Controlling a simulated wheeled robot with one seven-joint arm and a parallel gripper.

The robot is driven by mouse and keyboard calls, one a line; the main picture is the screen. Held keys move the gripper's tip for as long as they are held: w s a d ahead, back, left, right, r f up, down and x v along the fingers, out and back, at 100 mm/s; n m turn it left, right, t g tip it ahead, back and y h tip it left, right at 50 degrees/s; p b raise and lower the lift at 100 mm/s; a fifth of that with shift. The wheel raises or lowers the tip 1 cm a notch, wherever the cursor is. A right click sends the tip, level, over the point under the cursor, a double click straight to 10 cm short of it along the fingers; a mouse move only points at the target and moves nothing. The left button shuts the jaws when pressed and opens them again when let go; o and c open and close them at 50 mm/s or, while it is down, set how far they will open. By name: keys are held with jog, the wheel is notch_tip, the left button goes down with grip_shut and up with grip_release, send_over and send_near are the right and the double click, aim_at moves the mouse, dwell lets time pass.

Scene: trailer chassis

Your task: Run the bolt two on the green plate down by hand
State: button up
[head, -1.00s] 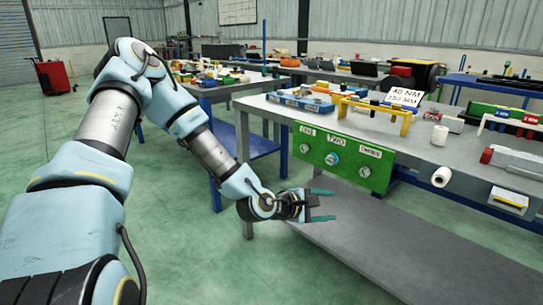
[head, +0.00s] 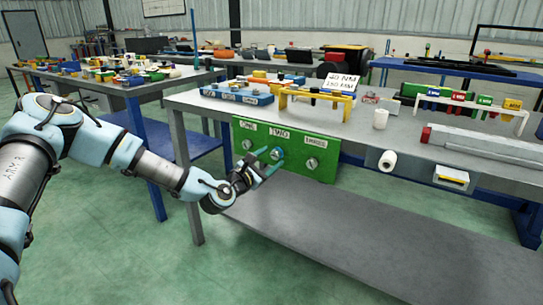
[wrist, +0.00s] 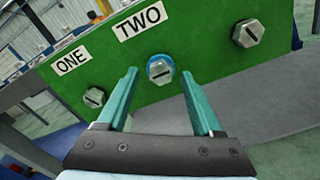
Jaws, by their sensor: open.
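The green plate (head: 317,167) hangs on the front of the bench, with bolts labelled ONE, TWO and THREE. Bolt two (wrist: 160,69) is a silver hex head with a dark slot and a blue ring around it; it also shows in the head view (head: 277,153). Bolt one (wrist: 95,97) is to its left and bolt three (wrist: 248,33) to its right. My gripper (wrist: 160,80) is open and empty. In the wrist view its teal fingers stand on either side of bolt two, apart from it. In the head view my gripper (head: 262,165) is just in front of the plate.
A lower shelf (head: 330,225) runs below the plate.

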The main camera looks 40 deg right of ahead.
jog(key=shift+x, duration=0.8)
jog(key=shift+c, duration=0.3)
grip_shut()
